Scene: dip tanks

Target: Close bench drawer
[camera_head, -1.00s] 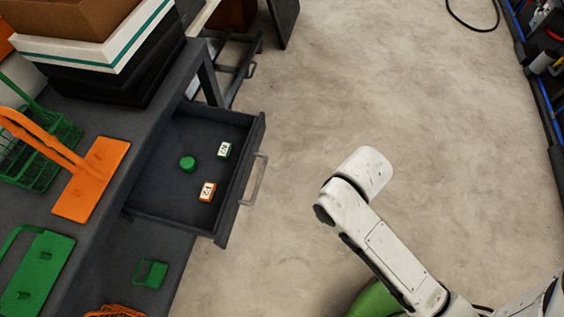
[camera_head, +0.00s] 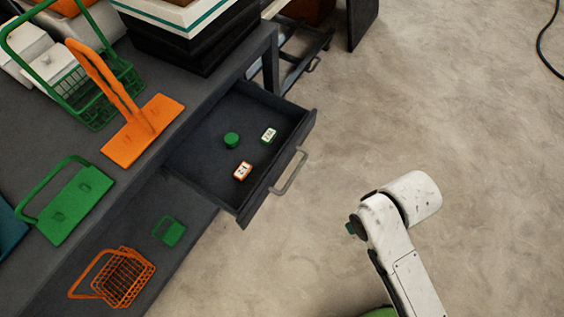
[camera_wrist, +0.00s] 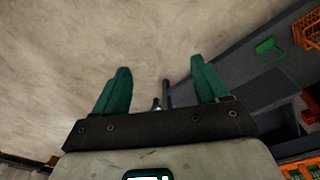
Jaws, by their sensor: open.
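The bench drawer (camera_head: 205,162) is pulled open from the dark grey bench (camera_head: 222,82) in the head view. Its metal handle (camera_head: 289,174) is on the front panel, facing right. Inside lie a green round piece (camera_head: 232,140), a green-edged labelled block (camera_head: 268,135) and an orange-edged labelled block (camera_head: 243,171). My gripper (camera_wrist: 162,82) shows in the wrist view with its two green fingers spread apart and nothing held between them. In the head view my white arm is right of the drawer, apart from the handle; the fingers are not clearly seen there.
On the bench top are an orange holder (camera_head: 143,131), a green holder (camera_head: 66,205) and a green wire basket (camera_head: 98,98). An orange basket (camera_head: 124,278) and a small green item (camera_head: 170,231) sit below. The floor (camera_head: 470,130) right of the drawer is clear.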

